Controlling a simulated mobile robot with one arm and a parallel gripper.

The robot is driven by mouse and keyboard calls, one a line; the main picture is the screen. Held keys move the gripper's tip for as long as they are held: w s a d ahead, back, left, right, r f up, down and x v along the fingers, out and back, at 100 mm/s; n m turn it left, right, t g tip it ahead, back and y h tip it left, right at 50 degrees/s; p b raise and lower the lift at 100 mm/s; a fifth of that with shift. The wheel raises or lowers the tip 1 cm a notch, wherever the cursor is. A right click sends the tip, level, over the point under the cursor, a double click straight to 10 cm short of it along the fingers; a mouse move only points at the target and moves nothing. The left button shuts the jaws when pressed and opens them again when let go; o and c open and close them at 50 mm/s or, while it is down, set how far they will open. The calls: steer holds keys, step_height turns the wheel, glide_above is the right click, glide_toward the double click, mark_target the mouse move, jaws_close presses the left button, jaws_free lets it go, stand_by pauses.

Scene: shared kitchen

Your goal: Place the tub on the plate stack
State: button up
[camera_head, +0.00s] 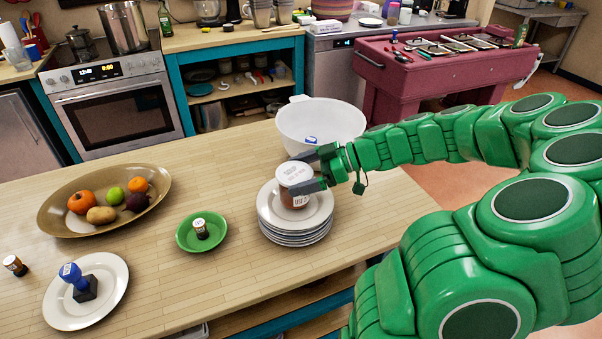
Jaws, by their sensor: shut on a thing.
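The tub (294,175) has a white lid with print on it and a brown body. My gripper (308,178) comes in from the right and is shut on the tub. The tub is upright, over the middle of the plate stack (293,238). The stack is several white plates on the wooden counter. I cannot tell whether the tub's base touches the top plate or hangs just above it.
A white bowl (320,122) stands behind the stack. A green plate (187,236) with a small bottle (200,229) is left of it. Further left are a fruit platter (58,222) and a white plate (112,300) holding a blue-handled stamp (73,276). Another small bottle (14,265) stands at far left.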

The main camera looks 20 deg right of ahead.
steer(key=shift+f, duration=0.1)
steer(key=o, duration=0.9)
steer(key=shift+o, duration=0.2)
